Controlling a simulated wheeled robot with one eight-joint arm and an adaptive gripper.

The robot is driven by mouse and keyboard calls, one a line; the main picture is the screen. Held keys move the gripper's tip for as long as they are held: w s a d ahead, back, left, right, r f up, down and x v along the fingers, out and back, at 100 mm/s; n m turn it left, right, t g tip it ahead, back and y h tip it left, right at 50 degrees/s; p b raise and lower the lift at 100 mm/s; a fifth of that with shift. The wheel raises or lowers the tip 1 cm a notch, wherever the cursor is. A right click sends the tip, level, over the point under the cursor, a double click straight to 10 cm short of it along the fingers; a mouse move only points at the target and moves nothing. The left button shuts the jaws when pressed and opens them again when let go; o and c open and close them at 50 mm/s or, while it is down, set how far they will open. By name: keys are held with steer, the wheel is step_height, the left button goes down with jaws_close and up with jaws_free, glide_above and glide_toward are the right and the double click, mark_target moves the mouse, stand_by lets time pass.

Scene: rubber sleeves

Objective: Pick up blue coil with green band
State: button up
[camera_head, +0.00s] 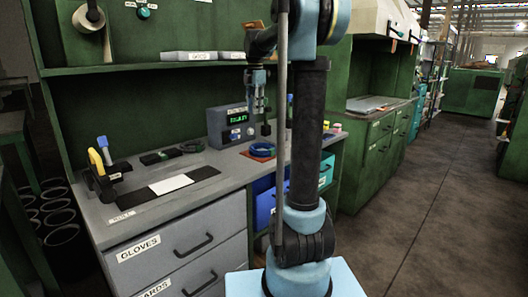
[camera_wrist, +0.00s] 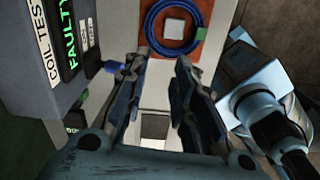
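The blue coil is a ring lying on an orange-red mat at the top of the wrist view (camera_wrist: 152,27). A green band (camera_wrist: 207,40) shows on its right side, and a pale square block (camera_wrist: 175,28) sits inside the ring. In the head view the coil (camera_head: 262,152) lies on the mat on the bench, right of the tester. My gripper (camera_head: 258,107) hangs above the bench near the tester and coil. In the wrist view its two fingers (camera_wrist: 163,60) are apart with nothing between them, and the coil lies beyond the tips.
The grey coil tester (camera_head: 232,126) stands close left of my gripper; its green display reads FAULTY in the wrist view (camera_wrist: 73,55). A shelf (camera_head: 150,67) overhangs the back.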

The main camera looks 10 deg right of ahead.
mark_target(255, 144)
steer(key=shift+n, duration=0.7)
steer(key=w+f, duration=0.1)
steer(key=f, duration=0.4)
steer(key=w+f, duration=0.1)
steer(key=f, duration=0.5)
steer(key=w+f, duration=0.1)
steer(key=f, duration=0.5)
steer(key=shift+c, duration=0.3)
jaws_close()
